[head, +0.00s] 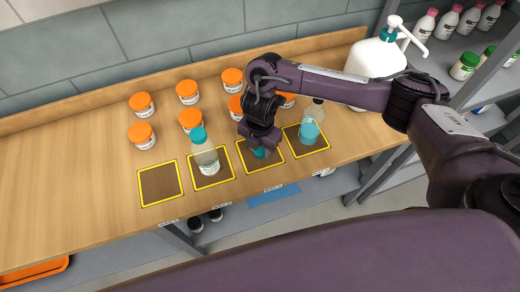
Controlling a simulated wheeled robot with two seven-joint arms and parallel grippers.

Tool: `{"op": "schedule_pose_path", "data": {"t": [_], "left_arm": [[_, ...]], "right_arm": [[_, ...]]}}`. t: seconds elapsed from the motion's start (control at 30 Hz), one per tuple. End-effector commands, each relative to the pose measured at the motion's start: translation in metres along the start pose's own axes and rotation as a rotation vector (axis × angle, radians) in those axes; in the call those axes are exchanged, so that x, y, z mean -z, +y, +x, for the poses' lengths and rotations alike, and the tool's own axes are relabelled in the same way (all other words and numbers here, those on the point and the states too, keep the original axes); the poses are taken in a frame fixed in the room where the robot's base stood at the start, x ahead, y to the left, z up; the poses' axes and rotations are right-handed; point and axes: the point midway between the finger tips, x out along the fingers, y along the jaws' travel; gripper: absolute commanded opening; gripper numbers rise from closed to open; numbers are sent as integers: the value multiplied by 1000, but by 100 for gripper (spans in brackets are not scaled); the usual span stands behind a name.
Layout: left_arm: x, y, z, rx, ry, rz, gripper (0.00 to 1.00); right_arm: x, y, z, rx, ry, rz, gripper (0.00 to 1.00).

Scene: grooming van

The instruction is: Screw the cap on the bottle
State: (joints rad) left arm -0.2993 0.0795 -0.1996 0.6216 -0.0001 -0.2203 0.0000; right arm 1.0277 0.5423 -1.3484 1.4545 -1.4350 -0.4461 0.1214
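A clear bottle with a teal cap (197,135) on top stands upright on the second yellow-edged square from the left. A second clear bottle (316,110), teal in its lower part, stands on the rightmost square; its top is partly hidden by my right arm. My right gripper (261,150) points down over the third square. A small teal thing (262,154), perhaps a cap, shows at its fingertips. The gripper hides most of it, so I cannot tell whether the fingers are closed on it. My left gripper is not in view.
The leftmost square (160,184) is empty. Several orange-lidded jars (188,93) stand behind the squares, some partly hidden by my arm. A white pump jug (375,57) stands at the back right. Shelves with bottles (447,22) are at the right. The table's left part is clear.

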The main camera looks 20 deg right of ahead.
Motion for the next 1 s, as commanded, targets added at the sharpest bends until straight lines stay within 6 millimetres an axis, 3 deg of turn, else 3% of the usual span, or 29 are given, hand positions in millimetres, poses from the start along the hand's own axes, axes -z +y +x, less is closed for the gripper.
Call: {"op": "schedule_pose_path", "data": {"t": [0.03,0.17,0.47,0.67,0.77,1.0], "left_arm": [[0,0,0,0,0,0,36],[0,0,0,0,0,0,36],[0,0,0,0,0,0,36],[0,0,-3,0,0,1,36],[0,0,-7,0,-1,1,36],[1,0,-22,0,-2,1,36]], "right_arm": [[0,0,0,0,0,0,30],[0,0,0,0,0,0,13],[0,0,-1,0,0,0,13],[-1,1,-13,-2,-1,-2,13],[-1,1,-30,-4,-3,-2,13],[-3,1,-98,-5,-9,-3,13]]}}
